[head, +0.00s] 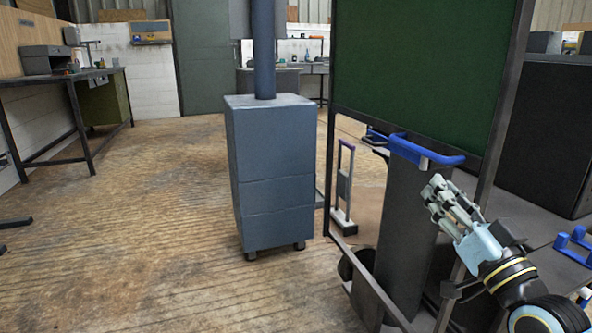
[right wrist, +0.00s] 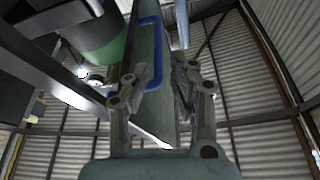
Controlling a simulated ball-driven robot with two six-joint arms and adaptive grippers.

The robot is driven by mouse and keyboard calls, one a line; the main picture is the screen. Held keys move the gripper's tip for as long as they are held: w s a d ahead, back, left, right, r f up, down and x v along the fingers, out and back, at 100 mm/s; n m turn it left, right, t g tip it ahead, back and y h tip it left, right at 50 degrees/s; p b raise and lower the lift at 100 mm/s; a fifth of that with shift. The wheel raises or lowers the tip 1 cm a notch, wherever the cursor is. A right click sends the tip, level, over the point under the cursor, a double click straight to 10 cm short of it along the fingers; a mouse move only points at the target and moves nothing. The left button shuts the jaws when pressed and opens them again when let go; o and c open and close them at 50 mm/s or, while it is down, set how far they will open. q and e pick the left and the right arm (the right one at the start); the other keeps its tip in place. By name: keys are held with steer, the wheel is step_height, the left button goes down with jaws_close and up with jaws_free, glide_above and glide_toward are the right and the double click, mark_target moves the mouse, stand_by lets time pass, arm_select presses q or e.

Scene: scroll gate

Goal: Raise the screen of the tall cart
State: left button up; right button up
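A tall blue-grey cabinet on casters (head: 270,165) stands upright left of centre, with a dark blue pole (head: 264,50) rising from its top. A grey panel (head: 240,18) at the pole is cut off by the top edge. A dark green panel (head: 420,65) in a black frame stands at the right, with a blue handle (head: 428,151) at its lower edge. My right gripper (head: 437,192) is just below and right of this handle, apart from it. Its fingers (right wrist: 165,75) are parted and empty; a blue handle (right wrist: 150,50) shows beyond them. My left gripper is out of view.
A dark upright box (head: 405,225) stands below the blue handle. A small purple-handled stand (head: 344,190) is behind the frame. Another blue handle (head: 574,243) lies at the far right. A workbench (head: 75,78) is at the left.

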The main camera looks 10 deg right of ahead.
mark_target(416, 148)
steer(key=x, duration=0.3)
steer(key=b+x, duration=0.1)
steer(key=x, duration=0.6)
steer(key=shift+s+d+r+b, duration=0.15)
steer(key=shift+d+r+b, duration=0.2)
steer(key=shift+w+r, duration=0.25)
steer(key=shift+w, duration=0.2)
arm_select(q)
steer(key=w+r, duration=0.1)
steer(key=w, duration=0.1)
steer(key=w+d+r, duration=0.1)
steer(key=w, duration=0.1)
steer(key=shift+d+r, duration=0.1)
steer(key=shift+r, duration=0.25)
arm_select(e)
steer(key=shift+c, duration=0.2)
jaws_close()
